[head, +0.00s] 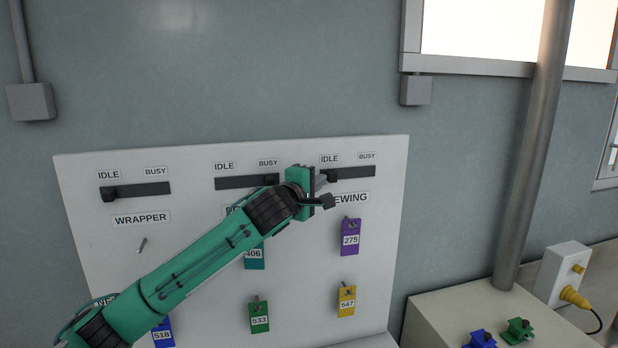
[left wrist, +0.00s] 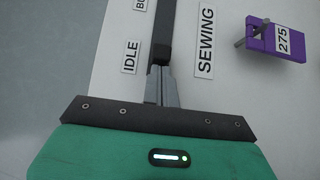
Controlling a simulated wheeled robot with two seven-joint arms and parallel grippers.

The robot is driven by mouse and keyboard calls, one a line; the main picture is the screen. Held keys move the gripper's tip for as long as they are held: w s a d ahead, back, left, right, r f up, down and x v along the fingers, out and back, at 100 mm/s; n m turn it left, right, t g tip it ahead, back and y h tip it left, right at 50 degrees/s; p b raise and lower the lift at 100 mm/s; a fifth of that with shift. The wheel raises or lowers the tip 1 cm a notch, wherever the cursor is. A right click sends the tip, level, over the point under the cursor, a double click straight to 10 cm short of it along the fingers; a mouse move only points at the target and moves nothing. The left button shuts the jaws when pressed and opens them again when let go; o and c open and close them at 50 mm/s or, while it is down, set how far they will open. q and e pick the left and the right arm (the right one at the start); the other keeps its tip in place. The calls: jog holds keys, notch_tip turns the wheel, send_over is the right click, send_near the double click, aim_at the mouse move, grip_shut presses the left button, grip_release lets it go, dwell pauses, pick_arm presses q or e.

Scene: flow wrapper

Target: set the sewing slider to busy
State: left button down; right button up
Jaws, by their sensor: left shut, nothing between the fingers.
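The sewing slider (head: 350,172) is a dark horizontal slot at the right of the white board, with IDLE at its left end and BUSY at its right. My left gripper (head: 322,181) is shut and empty at the IDLE end, its arm crossing the board from the lower left. In the left wrist view, the closed fingertips (left wrist: 163,74) are at the slot's (left wrist: 166,35) IDLE end, beside the SEWING label (left wrist: 205,42). A dark block, probably the knob, shows at the fingertips; contact cannot be told. In the head view the gripper hides that end. My right gripper is out of view.
The wrapper slider (head: 140,190) has its knob at IDLE. The middle slider (head: 235,182) has its knob near BUSY. Numbered tags hang below, including a purple one (head: 350,238) and a yellow one (head: 346,301). A grey pole (head: 535,150) stands right of the board.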

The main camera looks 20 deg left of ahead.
aim_at(335, 180)
pick_arm(q)
jog(key=shift+d, duration=0.1)
dwell(0.3)
jog(key=shift+w+d+r+b, duration=0.3)
jog(key=shift+d+b, duration=0.15)
jog(key=shift+d, duration=0.15)
jog(key=shift+w+d+r+b, duration=0.15)
jog(key=shift+w+d+b, duration=0.1)
jog(key=shift+d+b, duration=0.3)
jog(key=shift+w+d+f+b, duration=0.2)
jog(key=shift+w+d+b, duration=0.15)
jog(key=shift+w+d+f, duration=0.15)
jog(key=shift+w, duration=0.05)
jog(key=w+d, duration=0.2)
jog(key=d, duration=0.1)
jog(key=w+d, duration=0.1)
jog(key=d, duration=0.1)
jog(key=shift+w+d+f, duration=0.15)
jog(key=shift+w+f, duration=0.05)
jog(key=shift+w, duration=0.15)
jog(key=shift+r, duration=0.1)
jog(key=shift+s, duration=0.1)
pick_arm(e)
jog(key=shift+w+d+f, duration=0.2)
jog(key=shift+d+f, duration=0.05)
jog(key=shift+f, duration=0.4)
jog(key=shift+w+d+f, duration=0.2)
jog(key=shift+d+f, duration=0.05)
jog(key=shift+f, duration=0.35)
